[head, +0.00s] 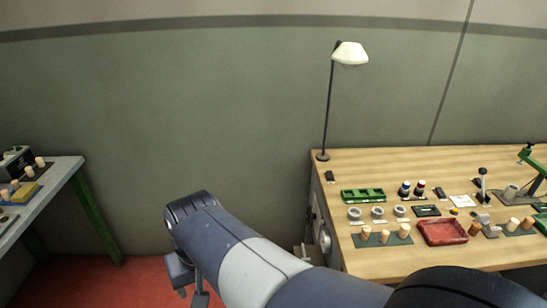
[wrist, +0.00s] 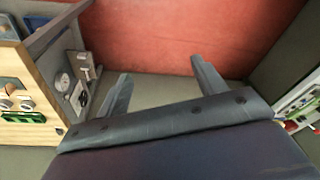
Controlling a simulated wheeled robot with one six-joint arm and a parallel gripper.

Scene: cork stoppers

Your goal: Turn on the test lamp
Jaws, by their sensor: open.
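A desk lamp with a cream shade (head: 349,54) stands on a thin dark pole at the back left corner of the wooden bench. Its round dark base (head: 322,156) rests on the bench top. I cannot tell whether it is lit. A small black piece (head: 330,176) lies on the bench just in front of the base; I cannot tell if it is a switch. My gripper (head: 189,287) is left of the bench, apart from it and low. In the wrist view my gripper (wrist: 160,72) is open and empty, with its two fingers spread above the floor.
The wooden bench (head: 380,265) carries a green tray (head: 362,195), a red tray (head: 443,231) and several corks. A round dial (head: 325,240) is on its left side and also shows in the wrist view (wrist: 62,82). A grey bench (head: 50,185) stands at left. Red floor lies between.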

